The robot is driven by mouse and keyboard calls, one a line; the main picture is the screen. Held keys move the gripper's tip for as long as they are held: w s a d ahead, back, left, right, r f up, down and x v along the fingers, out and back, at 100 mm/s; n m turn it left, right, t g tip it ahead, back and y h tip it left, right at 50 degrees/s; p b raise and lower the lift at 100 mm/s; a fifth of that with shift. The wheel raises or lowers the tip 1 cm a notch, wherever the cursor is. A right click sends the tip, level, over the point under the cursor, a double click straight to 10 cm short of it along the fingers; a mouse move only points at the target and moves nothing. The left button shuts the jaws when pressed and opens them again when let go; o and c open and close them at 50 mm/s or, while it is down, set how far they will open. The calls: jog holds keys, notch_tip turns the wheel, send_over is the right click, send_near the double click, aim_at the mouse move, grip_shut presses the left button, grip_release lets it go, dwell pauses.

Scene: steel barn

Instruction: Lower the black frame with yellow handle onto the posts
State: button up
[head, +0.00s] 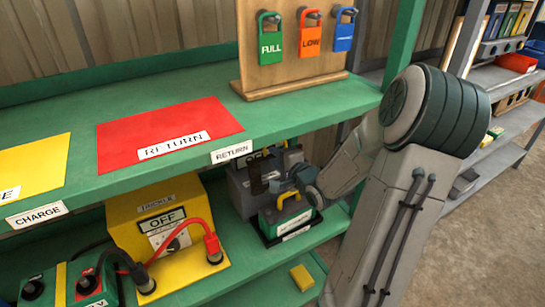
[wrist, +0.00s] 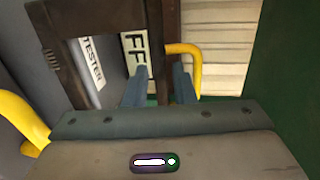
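In the head view my gripper (head: 290,180) is low on the lower shelf, by a green battery-like block (head: 272,222) on a black base. A yellow handle (head: 288,197) shows just below the gripper. A dark upright piece (head: 257,178), seemingly part of the black frame, stands left of it. In the wrist view my fingers (wrist: 157,88) are apart. The dark frame (wrist: 58,60) shows at upper left and a yellow handle (wrist: 185,48) sits by the right finger. Whether the fingers touch the handle is unclear. I cannot make out the posts.
A grey tester (head: 240,195) stands close to the left of my gripper. A yellow box (head: 160,240) marked OFF is further left. The green upper shelf (head: 330,105) overhangs the work area. A small yellow block (head: 302,278) lies in front.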

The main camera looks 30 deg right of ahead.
jog(key=shift+w+a+f, duration=0.1)
jog(key=shift+w+f, duration=0.05)
jog(key=shift+w, duration=0.7)
grip_shut()
jog(key=shift+c, duration=1.9)
grip_release()
jog(key=shift+o, duration=0.2)
jog(key=shift+s+p, duration=0.65)
jog(key=shift+s, duration=0.5)
